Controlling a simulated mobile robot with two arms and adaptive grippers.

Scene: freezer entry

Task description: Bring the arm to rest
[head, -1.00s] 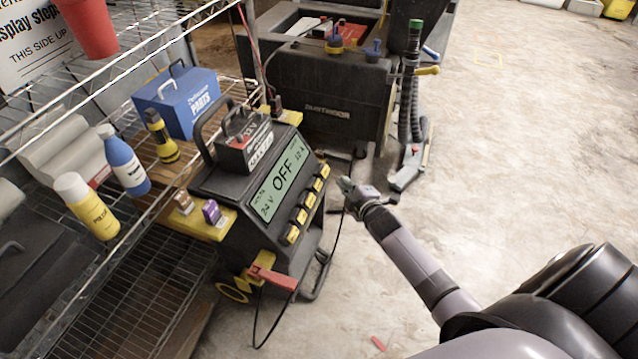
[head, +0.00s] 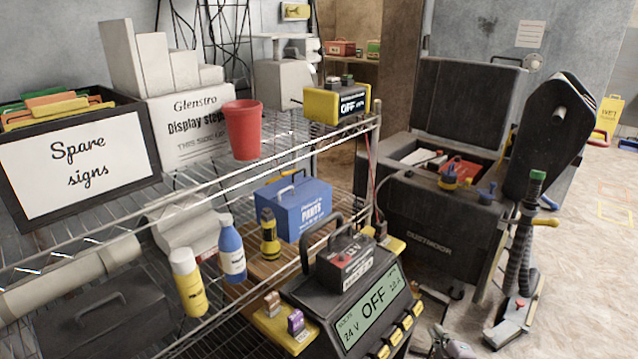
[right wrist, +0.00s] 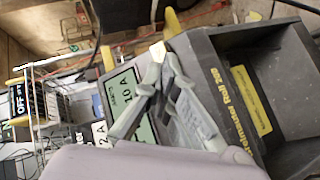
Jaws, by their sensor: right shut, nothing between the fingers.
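My right gripper (head: 452,346) shows at the bottom edge of the head view, to the right of the charger with the OFF display (head: 372,308). Only its front part is in that view; the rest of the arm is cut off below. In the right wrist view its grey fingers (right wrist: 165,72) are shut with nothing between them. Behind them in that view are a green display (right wrist: 128,92) reading 10 A and a dark grey body with lettering (right wrist: 235,100). I cannot tell the exact gap to the charger. My left gripper is not in view.
A wire shelf (head: 235,172) at left holds a red cup (head: 243,130), a blue parts box (head: 293,208) and bottles. Clear floor (head: 585,230) lies at right.

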